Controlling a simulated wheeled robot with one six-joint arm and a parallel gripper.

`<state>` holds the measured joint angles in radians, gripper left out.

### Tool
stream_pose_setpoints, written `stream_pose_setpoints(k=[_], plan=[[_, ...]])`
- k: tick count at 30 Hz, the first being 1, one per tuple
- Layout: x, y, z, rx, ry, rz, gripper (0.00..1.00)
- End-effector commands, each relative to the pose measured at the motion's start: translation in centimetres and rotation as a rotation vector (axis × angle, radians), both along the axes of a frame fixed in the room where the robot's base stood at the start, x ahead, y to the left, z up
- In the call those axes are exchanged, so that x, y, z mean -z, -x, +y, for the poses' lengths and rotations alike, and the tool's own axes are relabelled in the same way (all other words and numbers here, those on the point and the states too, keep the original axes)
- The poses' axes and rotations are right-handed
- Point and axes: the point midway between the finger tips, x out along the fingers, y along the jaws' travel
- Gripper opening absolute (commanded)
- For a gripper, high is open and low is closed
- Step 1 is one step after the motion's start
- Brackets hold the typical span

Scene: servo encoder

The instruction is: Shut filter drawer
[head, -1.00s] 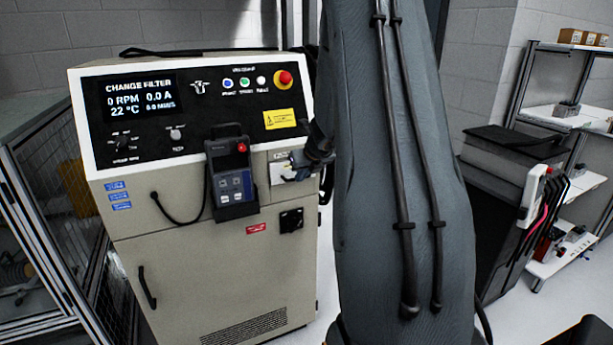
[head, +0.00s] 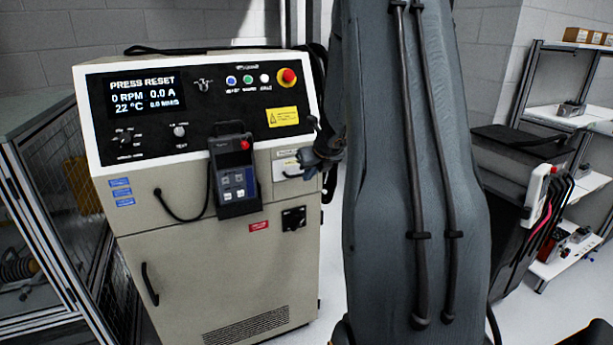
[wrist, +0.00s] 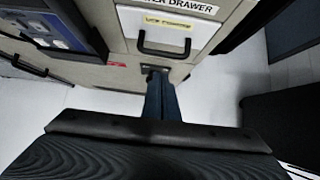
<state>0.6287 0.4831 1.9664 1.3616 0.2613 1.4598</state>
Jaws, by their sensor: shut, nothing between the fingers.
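The filter drawer (head: 288,164) is a small pale front on the right of the machine's face, below the yellow sticker. It looks flush with the panel. In the wrist view its front (wrist: 130,22) shows a black handle (wrist: 165,50), a yellow label and a sign reading "DRAWER", cut off at the left. My gripper (head: 307,161) is just right of the drawer front in the head view, partly covering its right edge. In the wrist view the shut, empty fingers (wrist: 158,74) point at the panel below the drawer, apart from the handle.
The machine's display (head: 145,93) reads "PRESS RESET". Blue, green and white buttons (head: 248,79) and a red emergency stop (head: 288,77) sit on the top panel. A pendant (head: 234,175) hangs left of the drawer. A black rotary switch (head: 294,218) is below it.

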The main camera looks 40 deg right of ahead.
Motion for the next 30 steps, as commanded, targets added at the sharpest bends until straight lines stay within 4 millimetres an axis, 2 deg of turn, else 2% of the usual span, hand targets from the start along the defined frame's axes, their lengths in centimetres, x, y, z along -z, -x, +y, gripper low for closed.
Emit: stream_pose_setpoints(k=[1,6,15,26,29,30], plan=[[-1.4,0.7,0.0,0.0,0.003,-0.003,0.0],[-4.3,3.0,0.6,0.0,0.004,-0.003,0.0],[-7.3,5.5,1.1,0.0,0.003,-0.001,0.0],[-7.5,5.9,1.7,-0.022,0.011,0.007,0.0],[-6.8,5.8,4.1,-0.15,0.071,0.042,0.0],[-6.4,5.9,5.8,-0.24,0.114,0.066,0.0]])
